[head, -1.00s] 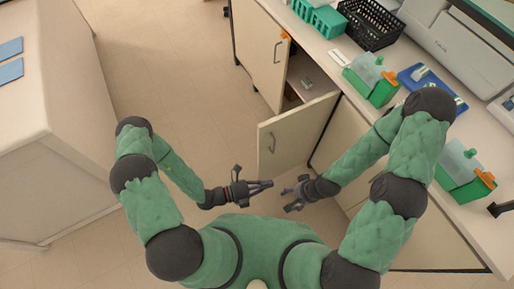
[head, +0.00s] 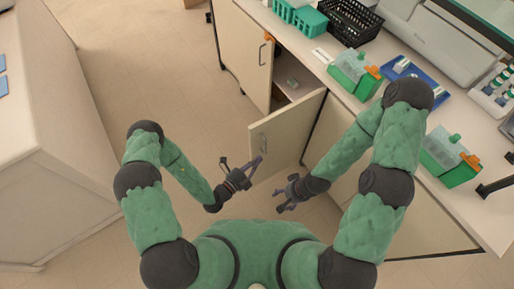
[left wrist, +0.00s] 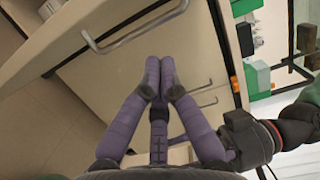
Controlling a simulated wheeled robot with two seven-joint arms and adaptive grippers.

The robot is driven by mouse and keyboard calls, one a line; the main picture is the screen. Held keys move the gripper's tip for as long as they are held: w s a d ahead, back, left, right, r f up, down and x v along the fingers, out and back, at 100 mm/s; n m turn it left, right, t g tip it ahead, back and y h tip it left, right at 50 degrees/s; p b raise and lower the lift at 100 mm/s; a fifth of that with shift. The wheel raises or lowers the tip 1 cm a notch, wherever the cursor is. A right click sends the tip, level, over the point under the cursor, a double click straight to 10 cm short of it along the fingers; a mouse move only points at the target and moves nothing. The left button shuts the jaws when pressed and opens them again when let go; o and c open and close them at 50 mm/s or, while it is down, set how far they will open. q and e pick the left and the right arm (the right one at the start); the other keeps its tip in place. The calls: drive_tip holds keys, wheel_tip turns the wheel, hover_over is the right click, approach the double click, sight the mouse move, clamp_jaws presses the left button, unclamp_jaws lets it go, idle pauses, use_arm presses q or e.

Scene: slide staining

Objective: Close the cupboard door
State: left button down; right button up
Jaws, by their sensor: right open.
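The cupboard door (head: 288,130) stands open, swung out from the counter front. Its bar handle (head: 263,143) is on the outer face near the free edge. In the left wrist view the handle (left wrist: 135,33) crosses the top left, with the pale door panel (left wrist: 110,75) behind my fingers. My right gripper (head: 280,200) is open and empty, below the door and to the right.
The open cupboard interior (head: 292,75) holds a small item. A neighbouring closed door (head: 245,55) stands to the left. The counter above carries green boxes (head: 352,75), a black basket (head: 350,22) and a blue tray (head: 415,80). Floor (head: 150,90) is clear left of the cupboards.

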sight(257, 148)
use_arm(q)
drive_tip(key=w+b, duration=0.1)
drive_tip(key=w, duration=0.5)
drive_tip(key=shift+b, duration=0.4)
